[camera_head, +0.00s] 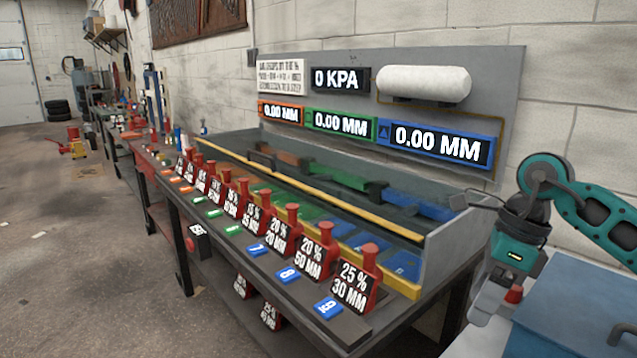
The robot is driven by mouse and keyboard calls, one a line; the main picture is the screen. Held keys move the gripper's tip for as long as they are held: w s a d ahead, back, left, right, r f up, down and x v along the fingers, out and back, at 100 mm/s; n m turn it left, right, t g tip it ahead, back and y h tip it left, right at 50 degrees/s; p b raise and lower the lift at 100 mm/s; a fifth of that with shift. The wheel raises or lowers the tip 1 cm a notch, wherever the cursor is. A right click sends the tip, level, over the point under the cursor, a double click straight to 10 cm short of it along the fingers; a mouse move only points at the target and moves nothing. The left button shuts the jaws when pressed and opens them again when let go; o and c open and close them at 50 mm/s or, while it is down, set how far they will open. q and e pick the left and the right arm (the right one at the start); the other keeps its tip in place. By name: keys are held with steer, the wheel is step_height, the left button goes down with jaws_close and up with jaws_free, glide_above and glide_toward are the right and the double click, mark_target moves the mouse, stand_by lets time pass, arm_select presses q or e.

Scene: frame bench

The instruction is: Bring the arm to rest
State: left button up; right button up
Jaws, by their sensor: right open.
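My right arm comes in from the right edge in teal and black and bends down at its wrist. My right gripper (487,300) hangs at the lower right, beside the right end of the bench (180,200). It is open, and I see nothing held in it; its fingertips are small and hard to make out. My left gripper and arm are not in view.
A white tank (424,83) is mounted there. A blue box (575,310) stands lower right. Floor at left is open.

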steer(key=s+a+m+t+y+p, duration=0.1)
steer(key=s+a+m+y, duration=0.3)
steer(key=a+y, duration=0.55)
steer(key=s+a+m+t+y+p, duration=0.1)
steer(key=a+m+t+y, duration=0.1)
steer(key=a+m+y, duration=0.75)
steer(key=d+f+m+t+h+p, duration=0.1)
steer(key=d+f+m+t+h, duration=0.5)
steer(key=m, duration=0.5)
steer(key=d+f+m+t+h+p, duration=0.1)
steer(key=f+m+t+h, duration=0.3)
steer(key=m+t+h, duration=0.6)
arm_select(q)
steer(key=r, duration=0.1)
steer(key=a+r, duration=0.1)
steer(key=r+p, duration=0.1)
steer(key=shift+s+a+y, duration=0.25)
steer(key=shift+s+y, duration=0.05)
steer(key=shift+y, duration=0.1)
arm_select(e)
steer(key=s+d+f+m+g+h, duration=0.2)
steer(key=s+f+m+g, duration=0.2)
steer(key=s+f+m, duration=0.1)
steer(key=s+d+f+m+g+h, duration=0.2)
steer(key=s+f+m, duration=0.4)
steer(key=f, duration=0.3)
steer(key=shift+s+d+f+g, duration=0.4)
steer(key=shift+s+d+g, duration=0.05)
steer(key=shift+d+g, duration=0.45)
